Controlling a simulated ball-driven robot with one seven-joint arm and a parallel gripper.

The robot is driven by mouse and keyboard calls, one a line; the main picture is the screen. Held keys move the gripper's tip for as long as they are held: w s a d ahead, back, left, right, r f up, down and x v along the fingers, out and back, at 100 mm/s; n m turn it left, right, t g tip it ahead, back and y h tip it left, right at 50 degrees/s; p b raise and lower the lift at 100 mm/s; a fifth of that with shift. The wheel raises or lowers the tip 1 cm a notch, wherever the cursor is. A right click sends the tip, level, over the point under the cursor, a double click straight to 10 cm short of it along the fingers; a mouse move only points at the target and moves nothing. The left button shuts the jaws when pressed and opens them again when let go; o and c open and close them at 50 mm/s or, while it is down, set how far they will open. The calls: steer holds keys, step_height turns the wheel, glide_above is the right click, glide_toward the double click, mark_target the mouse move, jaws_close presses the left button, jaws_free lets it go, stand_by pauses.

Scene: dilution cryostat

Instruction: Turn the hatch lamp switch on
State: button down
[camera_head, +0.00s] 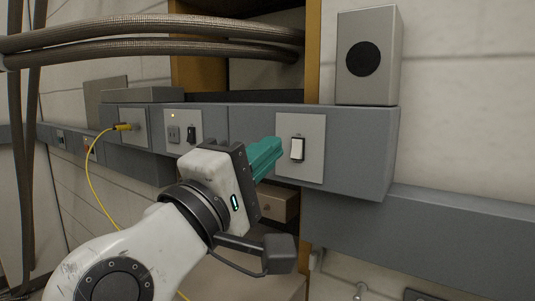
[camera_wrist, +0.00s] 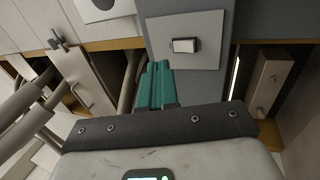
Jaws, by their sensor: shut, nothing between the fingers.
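A white rocker switch (camera_head: 297,149) sits on a light square plate (camera_head: 313,129) on the front of the grey wall trunking. No label on it can be read, so I cannot tell from the pictures whether it is the hatch lamp switch. It also shows in the wrist view (camera_wrist: 186,46). My gripper (camera_head: 275,147), with teal fingers, is shut and empty.
A dark switch (camera_head: 191,134) and a socket (camera_head: 173,134) share another plate to the left, with a small lit light above. A yellow cable (camera_head: 95,165) is plugged in further left. A grey box with a black disc (camera_head: 363,59) stands on the trunking. Braided hoses (camera_head: 150,35) cross above.

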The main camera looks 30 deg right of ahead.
steer(key=s+a+b, duration=0.2)
steer(key=s+a, duration=0.2)
steer(key=a, duration=0.3)
steer(key=shift+a+f, duration=0.15)
steer(key=shift+a, duration=0.1)
steer(key=shift+s, duration=0.1)
